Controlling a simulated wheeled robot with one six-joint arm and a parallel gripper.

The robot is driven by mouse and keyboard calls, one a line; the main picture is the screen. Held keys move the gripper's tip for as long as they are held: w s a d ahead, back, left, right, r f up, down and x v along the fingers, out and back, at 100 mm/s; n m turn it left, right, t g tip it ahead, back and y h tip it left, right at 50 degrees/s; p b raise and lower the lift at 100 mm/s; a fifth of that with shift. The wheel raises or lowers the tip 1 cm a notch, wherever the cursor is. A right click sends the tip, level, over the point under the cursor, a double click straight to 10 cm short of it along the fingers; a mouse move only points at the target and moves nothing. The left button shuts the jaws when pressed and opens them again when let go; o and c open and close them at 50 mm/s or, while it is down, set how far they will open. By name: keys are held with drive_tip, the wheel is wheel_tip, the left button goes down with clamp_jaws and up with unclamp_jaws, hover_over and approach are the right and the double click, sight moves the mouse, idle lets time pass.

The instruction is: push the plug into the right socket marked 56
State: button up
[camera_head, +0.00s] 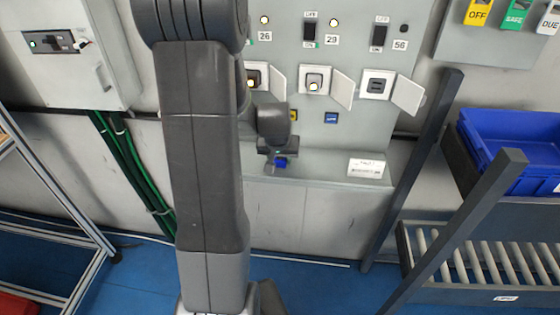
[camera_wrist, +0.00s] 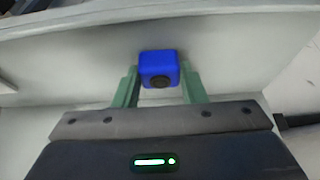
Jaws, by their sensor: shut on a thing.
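The blue plug (camera_wrist: 160,68) is held between the two green fingers of my gripper (camera_wrist: 160,88) in the wrist view. In the head view the plug (camera_head: 281,163) shows as a small blue piece below my gripper (camera_head: 277,154), just above the grey ledge. The socket marked 56 (camera_head: 377,86) is at the right of the panel, with its cover swung open to the right. My gripper is below and to the left of this socket, apart from it. Sockets 29 (camera_head: 314,80) and 26 (camera_head: 255,78) stand to its left, also with open covers.
The grey ledge (camera_head: 330,177) carries a small white label card (camera_head: 367,168). Dark posts (camera_head: 415,165) and a roller conveyor (camera_head: 490,262) with a blue crate (camera_head: 512,150) stand at the right. Green cables (camera_head: 130,165) run down the wall at the left.

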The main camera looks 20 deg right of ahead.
sight(280, 160)
drive_tip(key=shift+r, duration=0.1)
drive_tip(key=shift+s+a+r, duration=0.1)
drive_tip(key=shift+s+r, duration=0.1)
drive_tip(key=shift+r, duration=0.15)
wheel_tip(280, 160, up, 7)
drive_tip(key=shift+f, duration=0.2)
drive_tip(key=s+a+b, duration=0.1)
drive_tip(key=s+a, duration=0.4)
drive_tip(key=s, duration=0.3)
drive_tip(key=s+a, duration=0.5)
drive_tip(key=s, duration=0.3)
drive_tip(key=shift+s+a+f+b, duration=0.15)
drive_tip(key=shift+s+f+b, duration=0.1)
drive_tip(key=shift+s+b, duration=0.15)
drive_tip(key=shift+w, duration=0.1)
